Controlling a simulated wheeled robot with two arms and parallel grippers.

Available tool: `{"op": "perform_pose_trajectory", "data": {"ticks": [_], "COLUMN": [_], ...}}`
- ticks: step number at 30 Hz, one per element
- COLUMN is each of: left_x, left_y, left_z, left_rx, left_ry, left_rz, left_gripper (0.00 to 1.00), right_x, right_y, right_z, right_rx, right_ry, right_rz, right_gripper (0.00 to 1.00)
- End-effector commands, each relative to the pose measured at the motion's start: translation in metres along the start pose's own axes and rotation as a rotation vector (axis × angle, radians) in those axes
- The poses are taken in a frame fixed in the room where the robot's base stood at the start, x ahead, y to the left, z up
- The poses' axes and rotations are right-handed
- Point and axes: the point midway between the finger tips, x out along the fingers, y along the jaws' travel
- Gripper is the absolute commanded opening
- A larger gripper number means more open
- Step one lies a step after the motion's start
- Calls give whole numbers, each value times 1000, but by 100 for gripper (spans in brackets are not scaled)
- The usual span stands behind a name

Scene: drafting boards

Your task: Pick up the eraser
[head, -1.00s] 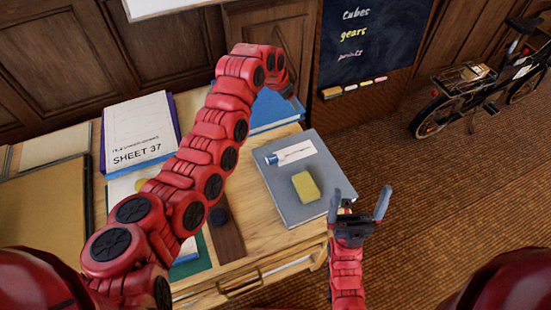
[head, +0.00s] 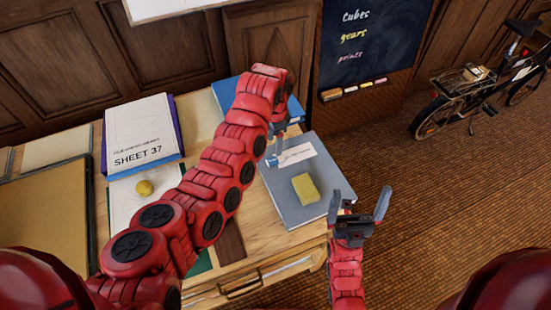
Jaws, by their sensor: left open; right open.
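A grey book (head: 288,206) lies on the desk near its right edge. A small white block with a blue sleeve (head: 271,161), which looks like an eraser, lies by the white label on the book's far part, partly covered by my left gripper. A yellow block (head: 305,188) lies nearer on the same cover. My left gripper (head: 277,146) hangs open over the far left part of the book, at or just above the white and blue block; contact cannot be told. My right gripper (head: 360,197) is open and empty, right of the book, beyond the desk edge.
A white stack marked SHEET 37 (head: 141,137) and a yellow round thing (head: 144,188) are on the desk (head: 209,113) at left. A blue book (head: 229,96) lies behind my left arm. A chalkboard (head: 375,45) and bicycle (head: 470,86) stand beyond.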

Motion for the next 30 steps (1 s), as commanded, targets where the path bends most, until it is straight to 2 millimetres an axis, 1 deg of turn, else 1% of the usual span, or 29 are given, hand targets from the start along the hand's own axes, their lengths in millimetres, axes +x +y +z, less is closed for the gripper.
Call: {"op": "perform_pose_trajectory", "data": {"ticks": [1, 3, 8, 11, 14, 16, 19, 22, 27, 28, 30], "left_x": [4, 12, 20, 28, 42, 54, 63, 69, 69, 69, 69], "left_y": [0, 1, 2, 5, 9, 9, 9, 9, 8, 8, 8], "left_z": [0, 0, -1, 0, 1, 2, 1, 0, 0, 0, 0], "left_rx": [1, 1, 1, 1, 0, 1, 2, 1, 0, 0, 0], "left_ry": [-1, -1, 1, -1, -1, -4, -2, 1, 3, 3, 2], "left_rz": [1, 3, 1, 5, 5, 4, 2, 1, 0, 0, 0], "left_gripper": [68, 68, 68, 68, 68, 68, 68, 68, 68, 66, 53], "right_x": [6, 7, 10, 18, 29, 28, 29, 30, 29, 29, 29], "right_y": [0, 0, 0, 1, 1, 1, 1, 2, 1, 1, 1], "right_z": [-1, -1, -2, -3, -5, -5, -5, -5, -5, -5, -5], "right_rx": [0, 0, 0, 0, 0, 0, 0, 0, 0, 0, 0], "right_ry": [0, 0, 0, 0, 0, 0, -1, -1, 0, 0, 0], "right_rz": [0, 0, 0, 0, 0, 0, 0, 0, 0, 0, 0], "right_gripper": [100, 100, 100, 100, 100, 100, 100, 100, 100, 100, 100]}}
